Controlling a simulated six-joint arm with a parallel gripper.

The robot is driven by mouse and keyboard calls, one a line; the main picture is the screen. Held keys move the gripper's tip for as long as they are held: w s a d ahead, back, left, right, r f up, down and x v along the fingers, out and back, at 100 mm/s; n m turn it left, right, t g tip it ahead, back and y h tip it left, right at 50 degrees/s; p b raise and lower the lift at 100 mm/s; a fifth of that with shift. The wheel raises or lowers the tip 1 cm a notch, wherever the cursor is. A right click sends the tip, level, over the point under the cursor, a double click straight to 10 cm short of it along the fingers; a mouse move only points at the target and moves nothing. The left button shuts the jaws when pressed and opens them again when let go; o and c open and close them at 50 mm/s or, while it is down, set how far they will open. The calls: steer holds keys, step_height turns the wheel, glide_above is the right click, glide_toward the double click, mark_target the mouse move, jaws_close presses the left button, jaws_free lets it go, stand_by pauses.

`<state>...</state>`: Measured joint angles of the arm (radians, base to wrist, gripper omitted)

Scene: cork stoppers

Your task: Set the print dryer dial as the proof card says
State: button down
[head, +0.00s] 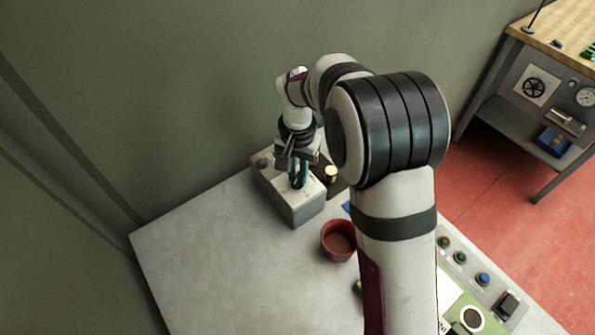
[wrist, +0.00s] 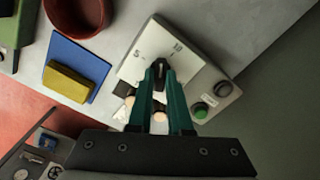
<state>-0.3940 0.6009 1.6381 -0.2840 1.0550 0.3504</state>
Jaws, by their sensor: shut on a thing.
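The print dryer, a grey box (head: 294,211), stands at the back of the table, with a pale scale face on top. In the wrist view that face (wrist: 148,48) shows the numbers 5 and 10. My gripper (head: 298,182) points down onto the face. In the wrist view its green fingers (wrist: 160,72) are closed around a small dark part at the middle of the scale, which seems to be the dial; the fingers hide most of it, and its setting cannot be read. I cannot make out a readable proof card.
A green button (wrist: 200,111) and a dark knob (wrist: 222,89) sit beside the scale. A red-brown pot (head: 339,240) stands in front of the dryer. A yellow block (wrist: 69,83) lies on a blue pad (wrist: 82,58). My arm hides part of the table; its left side is clear.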

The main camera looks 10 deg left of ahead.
mark_target(298, 178)
steer(key=m, duration=0.5)
steer(key=shift+m, duration=0.4)
stand_by(0.4)
steer(key=c, duration=0.8)
jaws_free()
steer(key=shift+c, duration=0.2)
step_height(298, 178, up, 16)
